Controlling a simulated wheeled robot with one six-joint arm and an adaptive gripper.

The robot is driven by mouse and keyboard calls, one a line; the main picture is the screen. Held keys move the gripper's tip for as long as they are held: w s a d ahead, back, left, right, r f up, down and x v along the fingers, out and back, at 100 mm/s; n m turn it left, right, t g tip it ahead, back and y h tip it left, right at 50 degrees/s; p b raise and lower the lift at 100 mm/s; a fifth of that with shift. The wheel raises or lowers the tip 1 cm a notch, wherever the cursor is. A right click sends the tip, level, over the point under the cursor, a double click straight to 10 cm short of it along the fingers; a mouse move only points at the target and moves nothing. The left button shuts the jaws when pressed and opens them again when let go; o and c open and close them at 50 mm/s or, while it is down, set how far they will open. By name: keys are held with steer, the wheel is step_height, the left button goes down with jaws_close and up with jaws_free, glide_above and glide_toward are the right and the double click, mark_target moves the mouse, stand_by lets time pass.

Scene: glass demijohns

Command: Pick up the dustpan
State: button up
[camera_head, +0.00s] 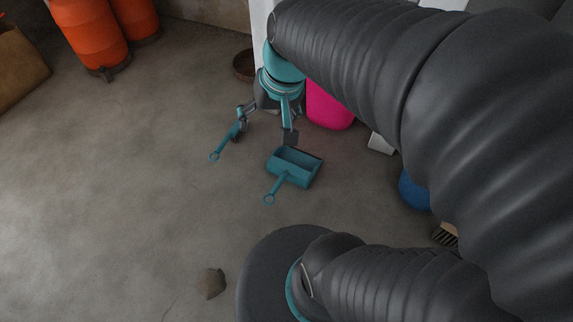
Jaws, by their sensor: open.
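The teal dustpan (296,169) lies on the concrete floor near the middle of the view. Its short handle with a ring end points down and left. My gripper (265,128), teal and grey, hangs just above and behind the pan in the picture. Its fingers are spread wide and nothing is between them. The right fingertip shows close to the pan's back edge; whether it touches cannot be told. The dustpan is almost fully visible.
A teal-handled tool (224,145), perhaps a hand brush, lies by the left finger. A pink container (330,106), a blue round object (413,190) and a brush (446,235) are to the right. A stone (211,283) lies in front. Orange containers (90,35) stand at back left. The left floor is clear.

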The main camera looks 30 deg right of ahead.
steer(key=w+d+f+m+y+b, duration=0.1)
steer(key=w+d+f+m+y, duration=0.1)
steer(key=w+d+f+m, duration=0.45)
steer(key=w+d+f+m+y+b, duration=0.1)
steer(key=w+d+f+m+y, duration=0.15)
steer(key=f, duration=0.75)
steer(key=w+d+f+m+y+b, duration=0.25)
steer(key=w+d+f, duration=0.2)
steer(key=f, duration=0.35)
steer(key=d+f+m+t+y, duration=0.15)
steer(key=d+f+m, duration=0.25)
steer(key=f, duration=0.4)
steer(key=d+f+m+t, duration=0.2)
steer(key=d+f+m, duration=0.25)
steer(key=f, duration=0.25)
steer(key=m+t+h+b, duration=0.2)
steer(key=m+t+h, duration=0.15)
steer(key=m, duration=0.25)
glide_toward(298, 172)
steer(key=shift+t+y, duration=0.4)
steer(key=shift+t, duration=0.1)
steer(key=x, duration=0.4)
steer(key=f+x, duration=0.1)
steer(key=x, duration=0.4)
steer(key=shift+s+d+b, duration=0.1)
steer(key=shift+s+b, duration=0.1)
steer(key=shift+b, duration=0.2)
steer(key=c, duration=1.3)
steer(key=shift+c, duration=0.2)
steer(key=shift+r, duration=0.1)
